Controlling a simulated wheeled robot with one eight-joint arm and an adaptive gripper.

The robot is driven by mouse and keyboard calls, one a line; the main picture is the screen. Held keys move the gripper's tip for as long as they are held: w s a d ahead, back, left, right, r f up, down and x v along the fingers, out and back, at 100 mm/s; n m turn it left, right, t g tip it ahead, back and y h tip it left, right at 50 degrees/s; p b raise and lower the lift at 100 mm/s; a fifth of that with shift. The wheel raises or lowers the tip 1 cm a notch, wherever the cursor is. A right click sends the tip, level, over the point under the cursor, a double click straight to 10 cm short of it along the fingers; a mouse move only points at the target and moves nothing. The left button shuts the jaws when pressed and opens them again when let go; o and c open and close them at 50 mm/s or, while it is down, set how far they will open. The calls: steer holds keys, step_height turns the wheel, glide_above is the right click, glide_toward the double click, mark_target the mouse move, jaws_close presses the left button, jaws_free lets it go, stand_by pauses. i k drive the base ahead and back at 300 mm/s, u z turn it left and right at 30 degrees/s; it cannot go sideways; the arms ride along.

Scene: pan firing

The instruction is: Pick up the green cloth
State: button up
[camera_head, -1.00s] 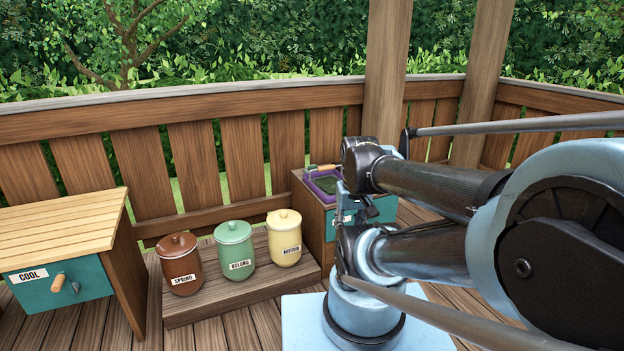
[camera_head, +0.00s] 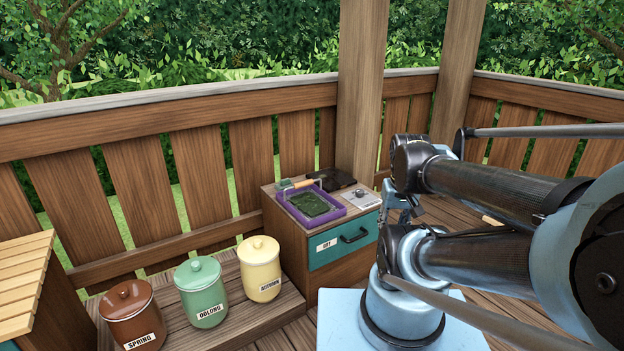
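A dark green flat patch (camera_head: 311,204) lies inside a shallow purple tray (camera_head: 338,216) on top of a small wooden cabinet (camera_head: 288,238). I cannot tell whether it is cloth or loose leaves. No other cloth that is plainly green shows. A dark crumpled thing (camera_head: 334,178) lies behind the tray, and its material is unclear. My gripper (camera_head: 404,202) hangs to the right of the cabinet, apart from the tray, and is mostly hidden by my arm. Its fingers are too small and covered to read.
The cabinet has a teal drawer (camera_head: 341,245) with a dark handle. A wooden-handled tool (camera_head: 298,186) and a pale card (camera_head: 361,198) lie by the tray. Brown (camera_head: 131,315), green (camera_head: 201,292) and yellow (camera_head: 259,269) canisters stand on a low platform. A railing (camera_head: 200,180) runs behind.

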mark_target(285, 183)
steer(key=u, duration=0.25)
steer(key=i, duration=1.2)
steer(key=u, duration=0.55)
